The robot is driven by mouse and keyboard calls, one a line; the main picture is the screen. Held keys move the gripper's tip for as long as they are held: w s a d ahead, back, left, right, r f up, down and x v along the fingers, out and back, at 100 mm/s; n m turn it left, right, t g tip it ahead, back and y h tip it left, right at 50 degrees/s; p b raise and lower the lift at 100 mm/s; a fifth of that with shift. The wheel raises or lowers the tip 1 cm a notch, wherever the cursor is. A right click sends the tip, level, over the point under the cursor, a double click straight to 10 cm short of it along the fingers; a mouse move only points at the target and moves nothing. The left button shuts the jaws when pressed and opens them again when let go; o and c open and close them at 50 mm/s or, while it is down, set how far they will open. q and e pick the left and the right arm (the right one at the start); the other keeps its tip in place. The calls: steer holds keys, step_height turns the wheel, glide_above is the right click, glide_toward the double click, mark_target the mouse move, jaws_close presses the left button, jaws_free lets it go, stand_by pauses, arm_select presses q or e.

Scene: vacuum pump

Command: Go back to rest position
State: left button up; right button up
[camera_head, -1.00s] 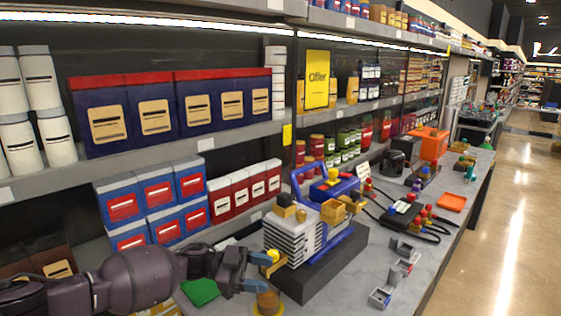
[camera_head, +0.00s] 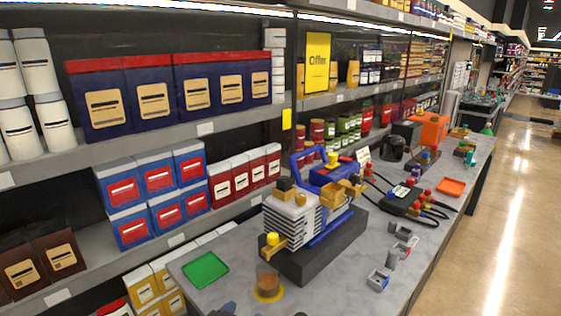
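The vacuum pump (camera_head: 314,205), with a blue frame, a white ribbed block and brass-coloured parts, stands on a dark base (camera_head: 318,249) on the grey counter. A yellow knob on a brass fitting (camera_head: 273,245) sits at its near left end. A brown, glass-like cup on a yellow disc (camera_head: 268,288) stands on the counter in front of it. Small dark pieces, perhaps tips of my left gripper (camera_head: 224,308), show at the bottom edge; the rest is cut off, so its opening is hidden. My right gripper is not in view. Nothing of mine touches the pump.
A green tray (camera_head: 205,270) lies at the counter's left. Small grey metal parts (camera_head: 379,279) lie near its right edge. Black hoses and a gauge set (camera_head: 405,203), an orange tray (camera_head: 451,187) and an orange box (camera_head: 429,129) are farther back. Stocked shelves rise behind.

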arm_select(q)
steer(key=s+a+f+n+g+y, duration=0.25)
steer(key=s+a+g+y, duration=0.2)
steer(key=s+a, duration=0.7)
steer(key=s+a+f+n+g+y, duration=0.1)
steer(key=s+a+n+g+y, duration=0.4)
steer(key=s, duration=1)
steer(key=w+a+f+m+t+h+b, duration=0.1)
steer(key=w+f+t+b, duration=0.1)
steer(key=f, duration=0.5)
steer(key=w+a+f+m+t+h+b, duration=0.1)
steer(key=w+f+t+b, duration=0.1)
steer(key=f, duration=0.5)
steer(key=w+f+m+t+h+b, duration=0.1)
steer(key=w+f+t+b, duration=0.1)
steer(key=f+b, duration=0.4)
step_height(320, 180, down, 2)
steer(key=shift+w+a+t, duration=0.3)
steer(key=shift+a+t, duration=0.1)
steer(key=shift+t, duration=0.25)
